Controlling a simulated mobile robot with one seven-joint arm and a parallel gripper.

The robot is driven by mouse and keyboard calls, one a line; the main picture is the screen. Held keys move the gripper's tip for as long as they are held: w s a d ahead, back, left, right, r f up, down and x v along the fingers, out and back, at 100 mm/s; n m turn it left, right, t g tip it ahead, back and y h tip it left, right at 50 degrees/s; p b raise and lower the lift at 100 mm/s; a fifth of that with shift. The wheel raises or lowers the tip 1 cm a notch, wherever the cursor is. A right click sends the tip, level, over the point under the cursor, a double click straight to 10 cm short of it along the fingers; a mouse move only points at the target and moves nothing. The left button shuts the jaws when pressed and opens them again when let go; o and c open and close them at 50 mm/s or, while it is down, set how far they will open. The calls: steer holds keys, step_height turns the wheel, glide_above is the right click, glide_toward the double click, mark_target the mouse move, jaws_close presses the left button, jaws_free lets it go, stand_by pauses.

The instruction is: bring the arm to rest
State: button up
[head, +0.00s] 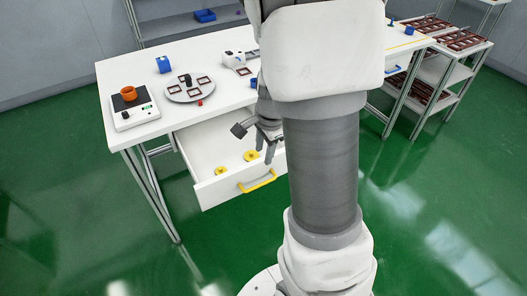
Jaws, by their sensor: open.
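My gripper (270,144) shows in the head view just left of my large upright arm link. It hangs above the right part of an open white drawer (208,192), with its fingers apart and nothing seen between them. Part of the gripper is hidden behind my arm. The drawer is pulled out from under the white table (190,52) and has a yellow handle (258,184). Two yellow round pieces lie inside: one (250,156) below my gripper and one (221,170) further left.
A rack (455,75) with brown trays stands at right. The green floor (80,190) is clear at left.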

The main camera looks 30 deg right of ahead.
stand_by(0.3)
steer(key=s+a+r+n+t+p, duration=0.1)
steer(key=s+a+r+n, duration=0.4)
steer(key=r, duration=0.5)
steer(key=s+a+r+n+t+p, duration=0.1)
steer(key=s+a+r+n+t, duration=0.1)
steer(key=s+a+r+n, duration=0.4)
steer(key=shift+s+a+r+n, duration=0.3)
steer(key=shift+s+r+n, duration=1.7)
steer(key=shift+r+n, duration=0.9)
steer(key=shift+f+n, duration=0.3)
steer(key=shift+f, duration=0.05)
steer(key=shift+d, duration=0.15)
